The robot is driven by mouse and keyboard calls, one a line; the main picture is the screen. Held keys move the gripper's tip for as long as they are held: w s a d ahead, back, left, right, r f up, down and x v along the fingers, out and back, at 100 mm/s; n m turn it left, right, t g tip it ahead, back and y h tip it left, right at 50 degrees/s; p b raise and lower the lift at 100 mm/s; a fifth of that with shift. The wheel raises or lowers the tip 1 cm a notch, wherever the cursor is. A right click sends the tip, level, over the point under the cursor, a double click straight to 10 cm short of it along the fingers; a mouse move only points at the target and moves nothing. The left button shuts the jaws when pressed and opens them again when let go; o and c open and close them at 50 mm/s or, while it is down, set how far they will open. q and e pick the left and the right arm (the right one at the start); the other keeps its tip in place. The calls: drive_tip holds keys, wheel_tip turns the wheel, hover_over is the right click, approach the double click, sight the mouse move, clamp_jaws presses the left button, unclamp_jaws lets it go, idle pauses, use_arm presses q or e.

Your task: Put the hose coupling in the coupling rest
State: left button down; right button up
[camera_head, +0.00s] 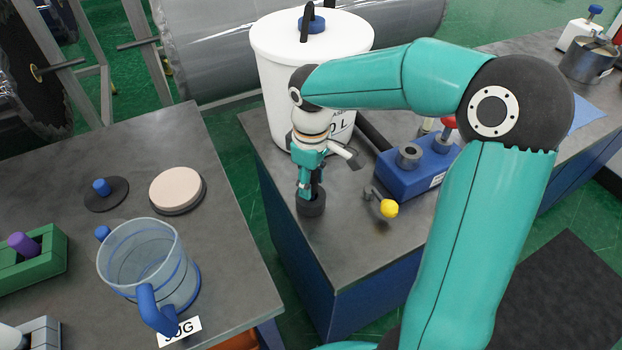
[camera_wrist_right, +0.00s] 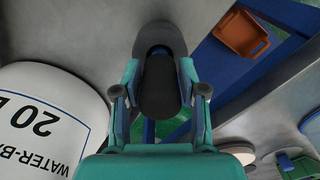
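My right gripper (camera_head: 311,186) points down over the front left part of the right-hand bench. Its fingers are closed around a black cylinder (camera_wrist_right: 160,88), which I take to be the hose coupling; it shows between both fingers in the right wrist view. My left gripper is not in view.
A white tub (camera_head: 280,70) stands close behind my right gripper. A blue block (camera_head: 412,180) with a grey socket and a yellow-balled lever (camera_head: 389,208) lie to its right. A gap separates the left table, with its clear jug (camera_head: 150,265) and round cream disc (camera_head: 177,188).

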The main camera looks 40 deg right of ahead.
drive_tip(key=shift+o, duration=1.2)
drive_tip(key=shift+r, duration=0.1)
wheel_tip(320, 180, up, 12)
drive_tip(key=shift+f+p, duration=0.1)
drive_tip(key=shift+p, duration=0.55)
drive_tip(key=shift+s, duration=0.1)
